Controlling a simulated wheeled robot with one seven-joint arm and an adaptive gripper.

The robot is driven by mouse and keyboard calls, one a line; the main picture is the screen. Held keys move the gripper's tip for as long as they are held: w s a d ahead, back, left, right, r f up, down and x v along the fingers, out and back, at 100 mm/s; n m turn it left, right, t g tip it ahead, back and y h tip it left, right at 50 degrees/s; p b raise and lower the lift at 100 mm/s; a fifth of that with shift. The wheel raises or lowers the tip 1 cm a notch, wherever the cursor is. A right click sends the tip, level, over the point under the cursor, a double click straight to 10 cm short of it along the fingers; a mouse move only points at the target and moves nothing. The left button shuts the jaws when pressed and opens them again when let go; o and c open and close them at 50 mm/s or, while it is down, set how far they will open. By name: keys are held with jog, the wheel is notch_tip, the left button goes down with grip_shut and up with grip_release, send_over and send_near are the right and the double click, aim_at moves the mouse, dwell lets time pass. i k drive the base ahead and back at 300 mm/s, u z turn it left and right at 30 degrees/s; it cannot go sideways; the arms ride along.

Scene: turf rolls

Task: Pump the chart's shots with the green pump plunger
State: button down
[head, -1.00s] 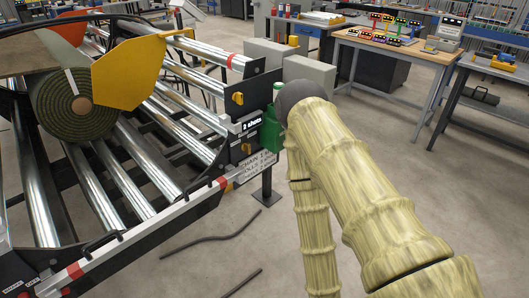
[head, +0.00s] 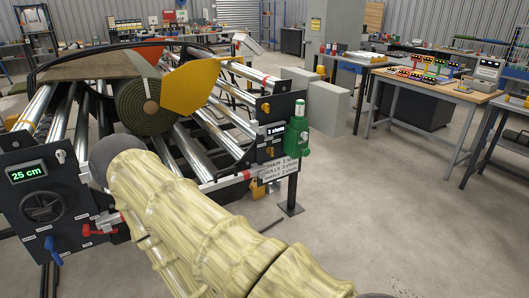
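The green pump (head: 290,138) is mounted on the right end of the roller machine. Its pale, rounded top (head: 299,107) stands up above the green body. A small display (head: 273,129) beside it seems to read "2 shots". The white chart (head: 279,170) hangs just below, with lines for chain, rolls and another line, each with a shot count too small to read surely. My bamboo-patterned arm (head: 190,215) crosses the foreground, its dark rounded joint left of and well apart from the pump in the picture. My gripper is not visible.
A control panel (head: 45,205) at left reads "25 cm" and has a handwheel and red and blue levers. Benches stand at right; floor between is clear.

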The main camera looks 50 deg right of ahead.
aim_at(306, 151)
jog(key=z, duration=0.3)
jog(key=i, duration=1.65)
jog(key=z, duration=1.55)
jog(key=i, duration=0.8)
jog(key=z, duration=1.25)
jog(key=i, duration=0.15)
jog(key=z, duration=0.05)
